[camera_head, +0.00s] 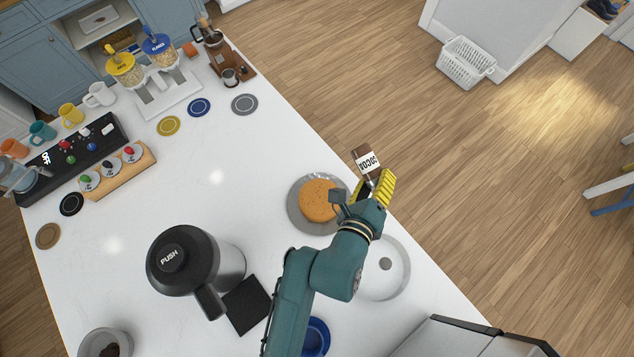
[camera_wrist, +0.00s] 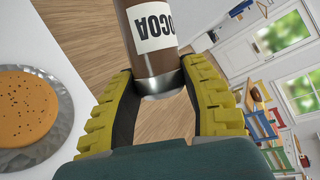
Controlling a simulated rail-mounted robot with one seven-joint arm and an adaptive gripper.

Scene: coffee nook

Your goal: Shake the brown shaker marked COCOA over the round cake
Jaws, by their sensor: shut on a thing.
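The brown shaker marked COCOA (camera_head: 367,161) is between the yellow fingers of my gripper (camera_head: 374,188), past the counter's right edge in the head view. In the wrist view the shaker (camera_wrist: 152,58) has its label upside down and its metal end between the fingertips (camera_wrist: 163,98). My gripper is shut on it. The round cake (camera_head: 318,200) lies on a grey round plate (camera_head: 296,222), just left of my gripper. In the wrist view the cake (camera_wrist: 22,108) is at the left, apart from the shaker. Part of the plate is hidden by my arm in the head view.
A clear round lid (camera_head: 398,262) lies on the counter near my arm. A black push-top jug (camera_head: 190,265) and a dark mat (camera_head: 250,302) stand left of my arm. A blue dish (camera_head: 317,335) is partly hidden. The counter's middle (camera_head: 215,190) is free.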

